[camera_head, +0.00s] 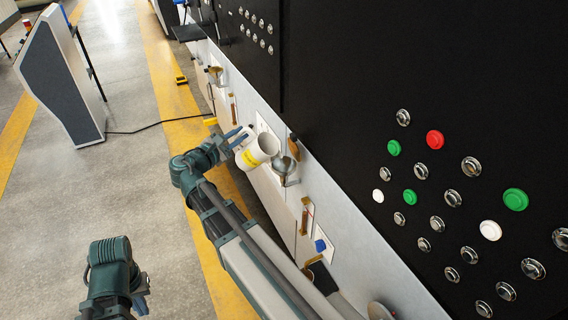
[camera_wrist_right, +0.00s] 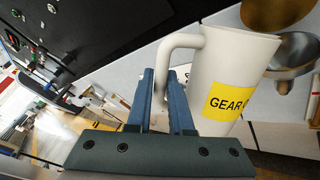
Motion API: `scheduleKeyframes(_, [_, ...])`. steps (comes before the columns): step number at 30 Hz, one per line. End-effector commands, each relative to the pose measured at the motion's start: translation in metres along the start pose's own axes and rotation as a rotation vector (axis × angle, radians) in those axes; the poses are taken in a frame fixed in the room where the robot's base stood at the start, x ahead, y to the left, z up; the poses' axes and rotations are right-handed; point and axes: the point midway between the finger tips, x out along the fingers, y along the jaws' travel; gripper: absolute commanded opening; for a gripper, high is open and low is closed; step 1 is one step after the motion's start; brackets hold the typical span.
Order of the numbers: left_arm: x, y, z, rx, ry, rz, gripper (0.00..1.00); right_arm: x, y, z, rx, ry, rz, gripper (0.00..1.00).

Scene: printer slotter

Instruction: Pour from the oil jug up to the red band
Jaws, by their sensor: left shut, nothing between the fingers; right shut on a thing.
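The oil jug (camera_head: 247,156) is white with a yellow label; the right wrist view shows the jug (camera_wrist_right: 232,65) with "GEAR O" readable. My right gripper (camera_head: 237,137) is shut on its handle (camera_wrist_right: 172,43). The jug is held off the floor beside the machine wall, its mouth close to a metal funnel (camera_head: 286,167), also in the right wrist view (camera_wrist_right: 298,52). I cannot tell its exact tilt, and no oil stream shows. A slim gauge (camera_head: 305,215) with brownish contents is on the wall; its red band cannot be made out. My left gripper (camera_head: 140,291) is shut and empty, low at left.
Another funnel (camera_head: 216,72) and gauge (camera_head: 232,106) are farther along the wall. A black button panel (camera_head: 440,150) rises above at right. A grey cabinet (camera_head: 58,80) stands at upper left with a cable across the floor.

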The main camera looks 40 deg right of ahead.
Motion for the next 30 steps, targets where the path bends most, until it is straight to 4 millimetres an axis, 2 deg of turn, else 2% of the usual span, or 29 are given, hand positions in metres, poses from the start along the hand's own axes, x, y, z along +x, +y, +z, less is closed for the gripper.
scheduleKeyframes(30, [-0.011, -0.001, 0.001, 0.000, 0.000, 0.000, 0.00, -0.001, 0.003, 0.011, 0.061, 0.011, 0.000, 0.00])
